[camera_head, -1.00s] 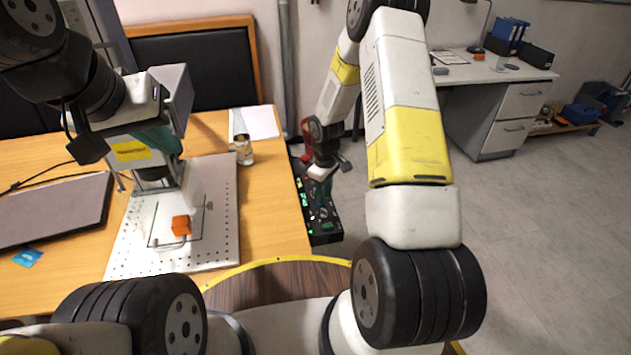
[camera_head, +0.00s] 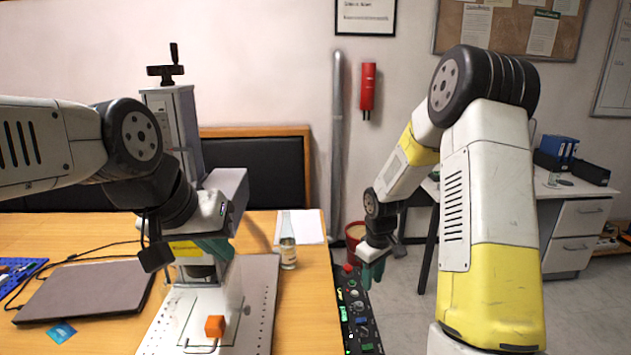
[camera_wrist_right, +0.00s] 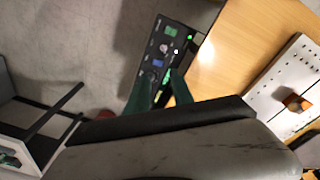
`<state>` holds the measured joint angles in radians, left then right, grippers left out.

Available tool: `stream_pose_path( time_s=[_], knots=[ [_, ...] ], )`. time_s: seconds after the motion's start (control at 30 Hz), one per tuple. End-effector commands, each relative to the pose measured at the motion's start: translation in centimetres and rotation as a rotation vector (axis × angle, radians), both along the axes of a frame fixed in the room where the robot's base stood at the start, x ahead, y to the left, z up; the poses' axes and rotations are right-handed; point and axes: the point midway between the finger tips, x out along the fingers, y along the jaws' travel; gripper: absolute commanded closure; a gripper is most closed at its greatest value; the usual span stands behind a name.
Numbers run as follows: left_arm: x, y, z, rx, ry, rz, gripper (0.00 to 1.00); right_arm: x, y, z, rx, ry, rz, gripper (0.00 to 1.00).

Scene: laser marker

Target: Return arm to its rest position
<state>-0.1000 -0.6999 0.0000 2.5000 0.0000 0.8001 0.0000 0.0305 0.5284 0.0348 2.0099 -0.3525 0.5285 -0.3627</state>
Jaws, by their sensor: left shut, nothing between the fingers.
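My left gripper (camera_head: 215,247), with green fingers, is at the laser marker (camera_head: 172,120), in front of its head and above the perforated base plate (camera_head: 262,290). It is shut and holds nothing; its fingertips are partly hard to make out. An orange cube (camera_head: 214,326) sits on the plate, below the left gripper. My right gripper (camera_head: 372,272) hangs pointing down over a black control panel (camera_head: 355,318) beside the table. In the right wrist view its two green fingers (camera_wrist_right: 162,75) are apart with nothing between them.
A glass jar (camera_head: 288,252) and white paper (camera_head: 310,226) lie right of the marker. A red bin (camera_head: 356,235) stands on the floor behind the right gripper. Open floor lies to the right.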

Motion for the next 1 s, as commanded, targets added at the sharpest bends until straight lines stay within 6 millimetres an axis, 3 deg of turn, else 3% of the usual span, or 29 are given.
stream_pose_path(
  time_s=[0.03, 0.2, 0.5, 0.6, 0.8, 1.0],
  knots=[
    [0.0, 0.0, 0.0, 0.000, 0.000, 0.000, 1.00, -0.5, -0.1, 3.1, 0.005, -0.034, -0.034, 0.72],
    [0.0, 0.0, 0.0, 0.000, 0.000, 0.000, 1.00, -3.6, -0.1, 10.7, 0.042, -0.112, -0.154, 0.72],
    [0.0, 0.0, 0.0, 0.000, 0.000, 0.000, 1.00, -11.5, 0.5, 20.7, 0.153, -0.241, -0.348, 0.72],
    [0.0, 0.0, 0.0, 0.000, 0.000, 0.000, 1.00, -14.5, 0.8, 23.0, 0.203, -0.279, -0.408, 0.72],
    [0.0, 0.0, 0.0, 0.000, 0.000, 0.000, 1.00, -20.1, 1.6, 25.8, 0.306, -0.340, -0.503, 0.72],
    [0.0, 0.0, 0.0, 0.000, 0.000, 0.000, 1.00, -23.2, 2.1, 26.5, 0.369, -0.366, -0.550, 0.72]
  ],
)
